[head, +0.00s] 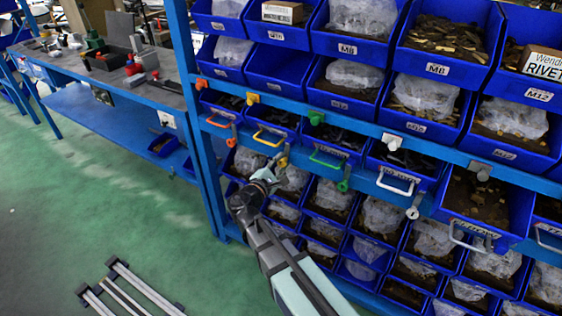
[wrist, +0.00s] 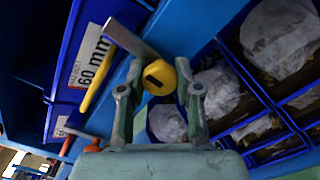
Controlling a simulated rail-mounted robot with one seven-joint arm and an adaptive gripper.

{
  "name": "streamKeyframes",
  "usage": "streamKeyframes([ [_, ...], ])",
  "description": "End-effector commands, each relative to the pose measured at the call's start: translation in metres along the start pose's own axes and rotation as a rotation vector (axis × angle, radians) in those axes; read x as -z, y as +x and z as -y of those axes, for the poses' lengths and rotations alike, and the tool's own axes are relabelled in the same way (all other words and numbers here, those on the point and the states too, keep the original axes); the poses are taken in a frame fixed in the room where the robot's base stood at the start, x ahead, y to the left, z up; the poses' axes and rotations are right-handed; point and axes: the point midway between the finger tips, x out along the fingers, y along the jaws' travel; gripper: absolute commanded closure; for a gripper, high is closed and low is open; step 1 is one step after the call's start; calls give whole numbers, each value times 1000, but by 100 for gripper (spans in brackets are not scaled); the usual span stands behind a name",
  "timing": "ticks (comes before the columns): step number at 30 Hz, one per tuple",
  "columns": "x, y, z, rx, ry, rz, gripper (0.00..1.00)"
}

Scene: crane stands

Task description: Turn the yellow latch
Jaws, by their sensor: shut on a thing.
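The yellow latch is a round yellow knob (head: 283,161) with a dark slot, seen closely in the wrist view (wrist: 156,78). A flat metal bar runs from it toward the upper left there. My gripper (head: 274,171) is at the knob below the yellow handle. In the wrist view its two fingers (wrist: 158,92) stand on either side of the knob, shut on it. The yellow handle (head: 268,138) is on the bin front just above; its bar also shows left of my fingers in the wrist view (wrist: 96,82).
Neighbouring columns have an orange handle (head: 219,123), a green handle (head: 328,160) and a white handle (head: 396,182). Blue bins (head: 325,230) fill the rack below and behind my gripper. A workbench (head: 165,95) stands at left; green floor is open in front.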

Motion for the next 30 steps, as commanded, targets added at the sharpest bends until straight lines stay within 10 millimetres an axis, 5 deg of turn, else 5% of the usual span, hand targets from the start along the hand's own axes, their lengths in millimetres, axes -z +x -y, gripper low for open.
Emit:
streamKeyframes([
  [22,0,1,-1,-2,-101,2,100],
  [23,0,1,-1,-2,-101,2,63],
  [25,0,1,-1,-1,-101,2,41],
  [30,0,0,-1,-1,-100,1,41],
])
